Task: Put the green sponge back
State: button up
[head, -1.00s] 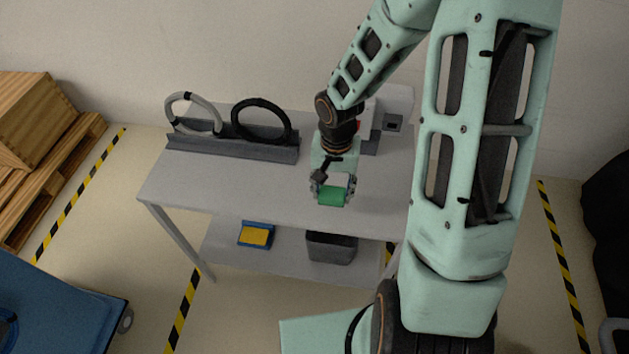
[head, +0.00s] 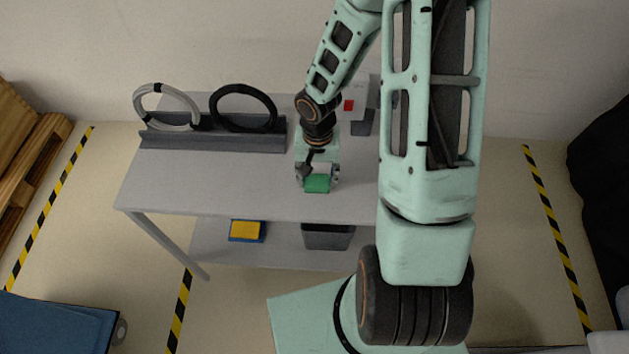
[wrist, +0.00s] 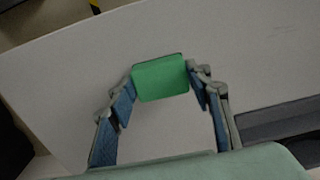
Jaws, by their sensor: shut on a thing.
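The green sponge (head: 317,184) is between the fingers of my gripper (head: 318,176), over the front part of the grey table top (head: 215,190). In the wrist view the sponge (wrist: 160,78) sits between the two blue-padded fingertips of my gripper (wrist: 160,84), which are shut on it. I cannot tell how high the sponge is above the table. On the lower shelf (head: 275,250) a yellow sponge (head: 245,229) lies in a blue tray (head: 233,240). A dark grey bin (head: 328,238) stands to its right.
A grey rack (head: 215,140) with a light hose ring (head: 150,97) and a black one (head: 243,90) stands at the table's back left. A device with a red mark (head: 349,105) is behind my arm. A blue cart (head: 55,328) is at lower left.

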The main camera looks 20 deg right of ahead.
aim_at(318, 182)
jog(key=shift+s+f, duration=0.1)
jog(key=shift+f, duration=0.5)
jog(key=shift+r, duration=0.1)
jog(key=o, duration=1.1)
jog(key=shift+o, duration=0.2)
notch_tip(318, 182, up, 12)
jog(key=p, duration=0.1)
jog(key=shift+p, duration=0.35)
